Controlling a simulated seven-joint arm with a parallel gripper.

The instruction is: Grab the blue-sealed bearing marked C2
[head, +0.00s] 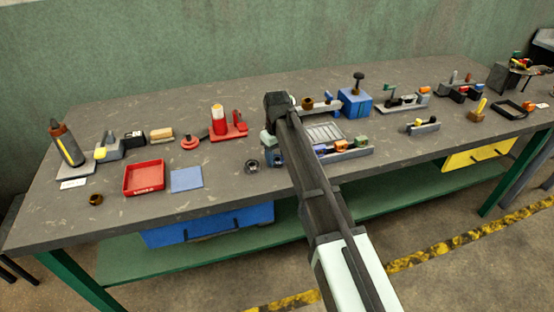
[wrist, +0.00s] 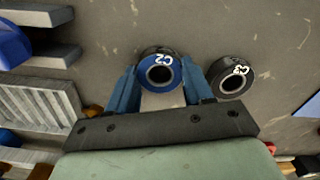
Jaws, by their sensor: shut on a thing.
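The blue-sealed bearing marked C2 (wrist: 146,67) sits between the two blue fingers of my gripper (wrist: 161,84) in the wrist view. The fingers are shut on it, one on each side, and its marked face with the centre hole shows. Whether it touches the table cannot be told. A black-sealed bearing marked C3 (wrist: 222,84) lies just right of my right finger. In the head view my gripper (head: 273,156) is low over the front middle of the bench, and C2 is not distinguishable there. A dark bearing (head: 252,167) lies left of the gripper.
A grey slatted block (wrist: 38,108) is left of my gripper in the wrist view. In the head view a red tray (head: 144,191) and a blue mat (head: 187,191) lie to the left. A fixture with coloured blocks (head: 355,153) is close on the right.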

